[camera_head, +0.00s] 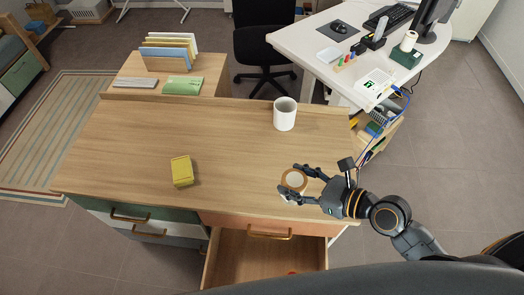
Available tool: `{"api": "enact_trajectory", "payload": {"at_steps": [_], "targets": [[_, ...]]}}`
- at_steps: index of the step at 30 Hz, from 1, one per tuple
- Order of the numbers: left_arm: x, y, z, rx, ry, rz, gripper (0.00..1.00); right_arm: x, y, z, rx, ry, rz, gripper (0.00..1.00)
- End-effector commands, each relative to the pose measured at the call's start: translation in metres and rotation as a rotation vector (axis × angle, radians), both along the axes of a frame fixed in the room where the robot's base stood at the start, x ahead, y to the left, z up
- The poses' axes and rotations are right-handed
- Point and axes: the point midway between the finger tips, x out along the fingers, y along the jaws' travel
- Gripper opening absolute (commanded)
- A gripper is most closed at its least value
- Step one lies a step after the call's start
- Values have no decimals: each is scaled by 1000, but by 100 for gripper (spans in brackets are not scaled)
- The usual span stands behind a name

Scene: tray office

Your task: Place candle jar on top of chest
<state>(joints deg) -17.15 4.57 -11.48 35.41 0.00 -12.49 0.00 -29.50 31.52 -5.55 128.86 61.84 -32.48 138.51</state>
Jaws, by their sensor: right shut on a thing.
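The candle jar (293,180) is a small round pale thing with a brown rim, seen from above. My right gripper (289,182) is shut on it, with one dark finger on either side. The jar shows over the front right part of the wooden top of the chest (225,145). I cannot tell whether its base touches the top. The fingers hide part of its side. My left gripper is not in view.
A white mug (285,114) stands at the back right of the chest top, and a yellow box (182,171) lies at the left. An open drawer (262,258) sticks out in front. The middle of the top is clear. A white desk (345,45) stands behind right.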

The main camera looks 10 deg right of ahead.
Motion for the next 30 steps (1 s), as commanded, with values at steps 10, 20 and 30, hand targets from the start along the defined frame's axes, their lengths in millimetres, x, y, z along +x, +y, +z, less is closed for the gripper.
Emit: {"api": "enact_trajectory", "payload": {"at_steps": [10,20,30], "targets": [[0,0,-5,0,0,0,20,75,-6,-31,-1,-7,-2,9],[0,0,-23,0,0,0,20,125,-8,-84,2,-3,-2,9],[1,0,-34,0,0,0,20,136,-9,-117,1,1,-1,9]]}}
